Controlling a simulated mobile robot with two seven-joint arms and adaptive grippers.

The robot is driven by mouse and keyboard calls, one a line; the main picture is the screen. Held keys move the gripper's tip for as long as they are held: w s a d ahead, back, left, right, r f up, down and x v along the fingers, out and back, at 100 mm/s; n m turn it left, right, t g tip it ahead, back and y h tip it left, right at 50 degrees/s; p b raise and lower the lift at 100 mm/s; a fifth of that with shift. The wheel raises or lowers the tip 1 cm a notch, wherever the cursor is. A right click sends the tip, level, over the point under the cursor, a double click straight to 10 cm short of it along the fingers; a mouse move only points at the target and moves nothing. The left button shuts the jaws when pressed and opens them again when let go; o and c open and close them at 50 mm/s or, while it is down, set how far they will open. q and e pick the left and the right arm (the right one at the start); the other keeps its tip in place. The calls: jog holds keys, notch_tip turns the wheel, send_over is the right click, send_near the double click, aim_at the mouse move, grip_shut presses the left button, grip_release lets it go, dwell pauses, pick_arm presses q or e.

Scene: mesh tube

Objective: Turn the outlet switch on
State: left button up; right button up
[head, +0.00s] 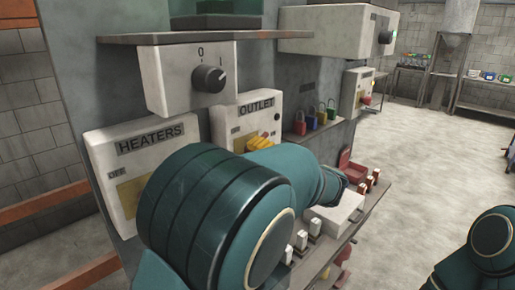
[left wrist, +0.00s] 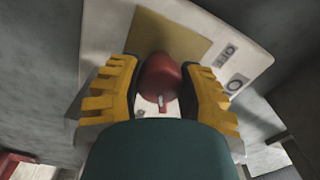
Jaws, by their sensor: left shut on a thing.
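The outlet box (head: 230,127) is a pale panel labelled OUTLET on the grey wall, in the middle of the head view. My left gripper (head: 260,143) is at its front, with yellow fingers partly showing. In the left wrist view, the left gripper (left wrist: 163,88) is shut on the red switch handle (left wrist: 161,72), one finger on each side. The handle stands before a gold plate (left wrist: 150,36) on the pale panel (left wrist: 240,38). The handle is hidden by my arm and fingers in the head view. My right gripper is not in view.
The heaters box (head: 108,158) is left of the outlet box. A box with a black knob (head: 208,78) hangs above, under a shelf. Colored padlocks (head: 315,117) hang to the right. A shelf with small switches and a white box (head: 335,213) lies below. Open floor (head: 430,165) is right.

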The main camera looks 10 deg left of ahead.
pick_arm(q)
jog(key=m+p, duration=0.4)
jog(key=m, duration=0.1)
jog(key=shift+m, duration=0.4)
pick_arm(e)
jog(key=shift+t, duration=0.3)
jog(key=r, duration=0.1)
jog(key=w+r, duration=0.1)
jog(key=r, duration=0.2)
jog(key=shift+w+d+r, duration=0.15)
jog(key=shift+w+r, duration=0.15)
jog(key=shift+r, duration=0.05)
pick_arm(q)
jog(key=o, duration=1.2)
jog(key=v, duration=1.2)
